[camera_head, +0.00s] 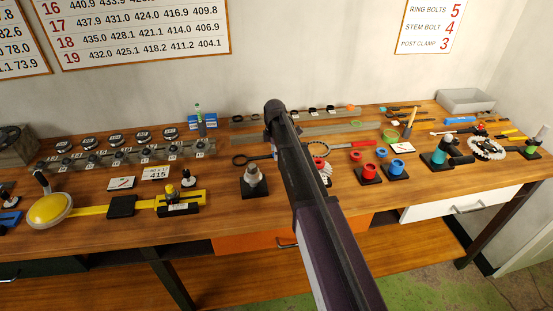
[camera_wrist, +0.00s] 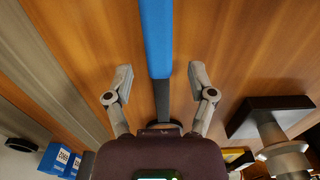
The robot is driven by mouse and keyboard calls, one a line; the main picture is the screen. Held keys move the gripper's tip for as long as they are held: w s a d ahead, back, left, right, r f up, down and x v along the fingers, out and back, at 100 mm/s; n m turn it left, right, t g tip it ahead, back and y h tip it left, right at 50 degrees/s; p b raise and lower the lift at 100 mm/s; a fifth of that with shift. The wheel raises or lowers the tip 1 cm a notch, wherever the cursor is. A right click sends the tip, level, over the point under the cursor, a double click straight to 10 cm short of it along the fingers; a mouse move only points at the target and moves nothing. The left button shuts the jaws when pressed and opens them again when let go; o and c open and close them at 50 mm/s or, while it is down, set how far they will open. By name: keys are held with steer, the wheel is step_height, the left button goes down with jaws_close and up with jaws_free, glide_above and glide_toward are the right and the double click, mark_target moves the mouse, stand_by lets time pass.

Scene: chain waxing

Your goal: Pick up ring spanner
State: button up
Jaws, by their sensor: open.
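A tool with a dark ring head (camera_head: 240,160) and a shaft running right lies on the bench left of my arm; it looks like the ring spanner. My arm hides its right part in the head view. In the wrist view a straight blue handle (camera_wrist: 157,40) with a dark shaft at its lower end runs between my fingers; it appears to be the same tool. My gripper (camera_wrist: 160,80) is open, with one finger on each side of the handle and clear gaps to both. My gripper's fingers are hidden in the head view. I cannot tell its exact height.
A silver cone on a black base (camera_head: 254,182) stands close in front of the tool and shows at right in the wrist view (camera_wrist: 284,152). A blue box (camera_head: 202,121) stands behind. Grey rails (camera_wrist: 50,60) run along the back. Red cups (camera_head: 370,172) stand to the right.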

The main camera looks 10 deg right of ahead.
stand_by(0.6)
jaws_close()
